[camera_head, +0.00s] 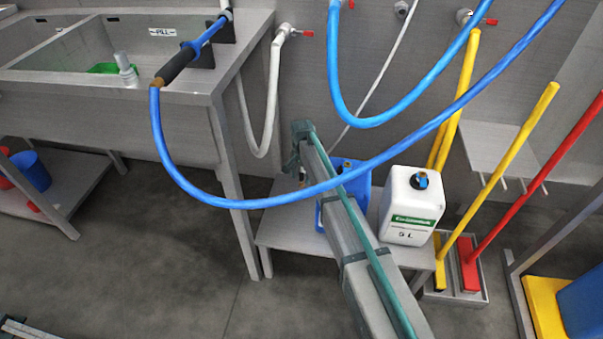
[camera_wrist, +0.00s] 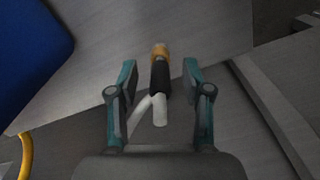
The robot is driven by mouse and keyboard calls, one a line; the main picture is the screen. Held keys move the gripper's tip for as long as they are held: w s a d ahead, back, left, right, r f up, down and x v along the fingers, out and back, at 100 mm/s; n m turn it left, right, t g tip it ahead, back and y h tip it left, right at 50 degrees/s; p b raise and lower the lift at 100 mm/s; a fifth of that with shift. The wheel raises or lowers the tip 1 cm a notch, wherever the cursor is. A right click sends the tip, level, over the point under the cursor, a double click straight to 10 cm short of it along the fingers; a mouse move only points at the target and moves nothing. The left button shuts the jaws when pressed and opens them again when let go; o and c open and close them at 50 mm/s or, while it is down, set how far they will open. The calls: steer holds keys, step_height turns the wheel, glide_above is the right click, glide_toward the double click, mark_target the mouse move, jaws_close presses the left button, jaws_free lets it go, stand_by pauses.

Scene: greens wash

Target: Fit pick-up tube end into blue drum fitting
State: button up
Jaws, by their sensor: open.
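The pick-up tube end (camera_wrist: 160,75) shows in the wrist view, with an orange-brown tip, a black sleeve and white tubing at its near end. My gripper (camera_wrist: 160,84) is open, with one teal finger on each side of the sleeve and a visible gap to both. In the head view my gripper (camera_head: 299,163) is low by the left end of the low shelf, and the tube end is not clear there. The blue drum (camera_head: 357,178) stands on this shelf, partly hidden behind my arm; its fitting is not clearly seen. A blue surface (camera_wrist: 30,45), likely the drum, fills the wrist view's upper left.
A white 5 L canister (camera_head: 409,212) stands right of the blue drum on the low shelf (camera_head: 285,236). A blue hose (camera_head: 250,203) loops across in front of my arm. Yellow and red brooms (camera_head: 468,262) stand at the right. The sink (camera_head: 110,85) is at the left.

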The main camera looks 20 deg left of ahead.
steer(key=shift+c, duration=0.4)
jaws_close()
steer(key=shift+r, duration=0.3)
steer(key=shift+r+p, duration=1.75)
steer(key=shift+r, duration=0.3)
steer(key=shift+r, duration=0.2)
steer(key=shift+r+p, duration=2.95)
steer(key=shift+r, duration=1.15)
steer(key=shift+d+r, duration=0.1)
